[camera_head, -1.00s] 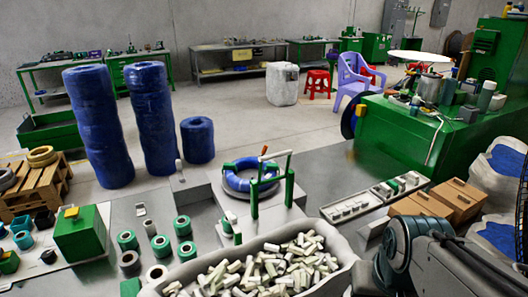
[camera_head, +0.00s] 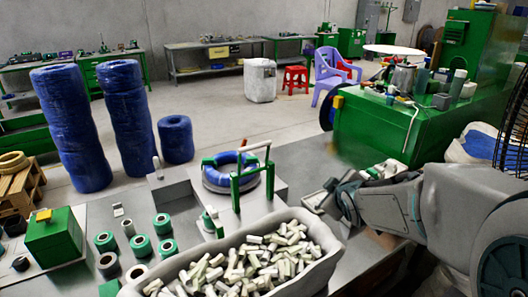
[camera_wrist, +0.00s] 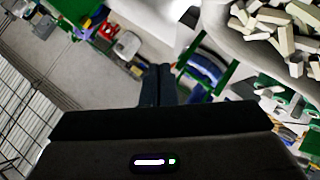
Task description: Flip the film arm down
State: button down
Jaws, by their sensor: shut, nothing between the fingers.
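A blue cable coil (camera_head: 218,178) lies on a grey raised plate in the middle of the head view. A green upright frame (camera_head: 236,190) stands at it. A thin white bar with an orange end (camera_head: 255,146), seemingly the film arm, sits raised above the coil across the top of the frame. The coil also shows in the wrist view (camera_wrist: 204,66), partly behind the green frame (camera_wrist: 222,58). My gripper (camera_head: 312,204) is right of the frame, apart from it. In the wrist view its dark fingers (camera_wrist: 157,84) are together and empty.
A pale bin (camera_head: 330,262) full of small whitish pieces stands in front of the coil. Several green rings (camera_head: 140,245) and a green box (camera_head: 54,238) stand at left. A large green machine (camera_head: 395,125) is behind my arm. Tall blue rolls (camera_head: 75,130) stand further back.

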aim_at(256, 147)
jog(key=w+a+n+t+y+b, duration=0.2)
jog(key=w+a+n+y, duration=0.6)
jog(key=a+n, duration=0.4)
jog(key=shift+w+a+f+n+t+y, duration=0.2)
jog(key=shift+w+f+n+t+y, duration=0.35)
jog(key=shift+n, duration=0.65)
jog(key=shift+r, duration=0.25)
jog(key=p+x, duration=0.3)
jog(key=x, duration=1)
jog(key=shift+w+a, duration=0.2)
jog(key=shift+w, duration=0.1)
jog(key=shift+r+p, duration=0.15)
jog(key=shift+p, duration=0.15)
